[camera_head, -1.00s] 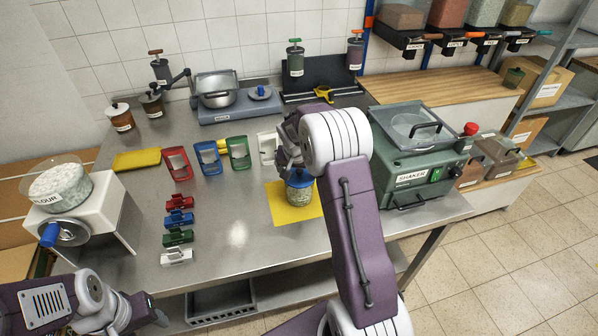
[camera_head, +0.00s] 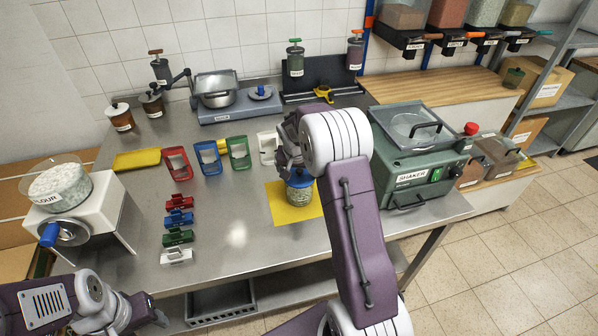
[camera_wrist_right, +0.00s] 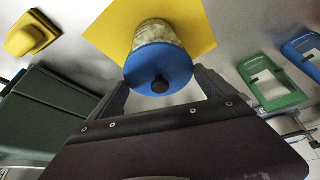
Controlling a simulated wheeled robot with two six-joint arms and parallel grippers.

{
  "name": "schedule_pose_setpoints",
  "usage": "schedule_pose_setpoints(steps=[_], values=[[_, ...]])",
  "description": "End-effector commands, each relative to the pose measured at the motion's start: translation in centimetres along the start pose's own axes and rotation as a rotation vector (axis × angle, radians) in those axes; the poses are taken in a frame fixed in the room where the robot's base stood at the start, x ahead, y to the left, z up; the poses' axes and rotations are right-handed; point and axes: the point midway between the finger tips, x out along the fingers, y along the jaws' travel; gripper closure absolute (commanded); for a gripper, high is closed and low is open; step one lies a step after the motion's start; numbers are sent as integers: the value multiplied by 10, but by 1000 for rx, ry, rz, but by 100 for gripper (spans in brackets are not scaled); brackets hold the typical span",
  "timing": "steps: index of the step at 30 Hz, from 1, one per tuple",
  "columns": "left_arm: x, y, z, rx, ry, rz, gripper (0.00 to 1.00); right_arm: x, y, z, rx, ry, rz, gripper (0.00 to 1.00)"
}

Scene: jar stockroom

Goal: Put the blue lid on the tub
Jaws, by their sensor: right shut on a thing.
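The tub (camera_head: 299,196), clear with pale contents, stands upright on the yellow mat (camera_head: 281,207). The blue lid (camera_head: 300,180) is at the top of the tub, just under my right gripper (camera_head: 294,170). In the right wrist view the lid (camera_wrist_right: 158,62) has a black knob and covers the tub's mouth, with the tub's side (camera_wrist_right: 158,33) showing beyond it. My right gripper (camera_wrist_right: 162,84) is shut on the lid, a finger at each side. Whether the lid is fully seated cannot be told. My left gripper (camera_head: 152,312) is low at the left, its jaws unclear.
The green shaker (camera_head: 413,160) stands close to the right of my right arm. Coloured frames (camera_head: 208,158) stand behind left of the tub, and small coloured clips (camera_head: 179,218) lie in a column to its left. The table between clips and mat is clear.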

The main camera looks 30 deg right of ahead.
Motion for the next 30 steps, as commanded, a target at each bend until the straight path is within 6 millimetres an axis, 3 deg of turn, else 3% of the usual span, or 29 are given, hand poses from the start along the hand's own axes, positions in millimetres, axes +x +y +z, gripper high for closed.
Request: schedule_pose_setpoints(steps=[26, 27, 30], values=[[3, 0, 0, 0, 0, 0, 45, 3, 0, 1, 0, 0, 0, 44], [3, 0, 0, 0, 0, 0, 45, 3, 0, 1, 0, 0, 0, 0], [3, 0, 0, 0, 0, 0, 45, 3, 0, 1, 0, 0, 0, 0]])
